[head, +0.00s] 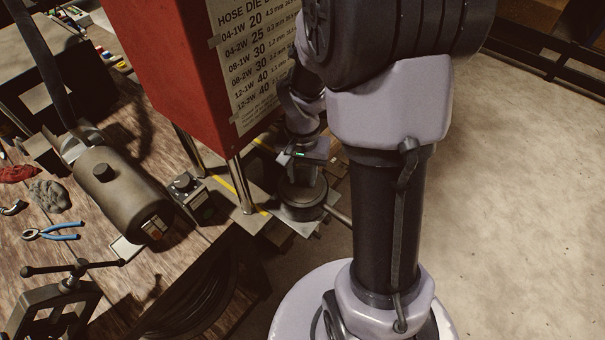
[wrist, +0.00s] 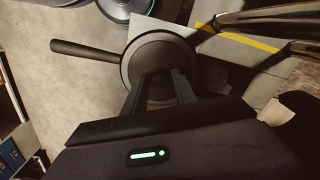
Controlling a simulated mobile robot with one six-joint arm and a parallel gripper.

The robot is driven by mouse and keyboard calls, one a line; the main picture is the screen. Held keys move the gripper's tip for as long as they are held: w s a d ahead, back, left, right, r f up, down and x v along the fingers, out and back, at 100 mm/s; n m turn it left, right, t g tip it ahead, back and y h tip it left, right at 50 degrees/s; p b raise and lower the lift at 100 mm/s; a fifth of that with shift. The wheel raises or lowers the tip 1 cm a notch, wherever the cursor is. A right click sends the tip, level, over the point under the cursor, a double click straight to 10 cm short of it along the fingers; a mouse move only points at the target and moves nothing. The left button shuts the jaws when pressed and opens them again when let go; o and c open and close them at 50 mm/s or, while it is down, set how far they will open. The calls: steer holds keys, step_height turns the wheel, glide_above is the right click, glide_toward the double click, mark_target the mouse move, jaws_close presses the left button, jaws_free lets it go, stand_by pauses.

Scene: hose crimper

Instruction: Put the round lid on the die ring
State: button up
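A dark round disc, which looks like the lid (wrist: 163,52), shows in the wrist view just past my fingertips. A paler rim, which looks like the die ring (wrist: 127,69), shows around it; I cannot tell whether the lid rests on the ring or hangs just above it. In the head view the dark round ring and lid stack (head: 303,205) sits on a small plate below my gripper (head: 306,180). My gripper points down, its two fingers (wrist: 166,75) apart with their tips at the disc. Whether they hold a knob is hidden.
A dark handle (wrist: 85,50) sticks out from the ring. The red press housing (head: 180,70) and its shiny posts (head: 240,185) stand close by at left. The workbench (head: 150,270) holds a motor cylinder (head: 120,190), blue pliers (head: 52,232) and a vise (head: 60,305). Floor at right is clear.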

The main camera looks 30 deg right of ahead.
steer(key=shift+o, duration=0.7)
steer(key=shift+r, duration=0.1)
steer(key=shift+r, duration=0.3)
step_height(320, 180, up, 17)
steer(key=p, duration=0.4)
steer(key=shift+f+p, duration=0.15)
steer(key=shift+p, duration=0.25)
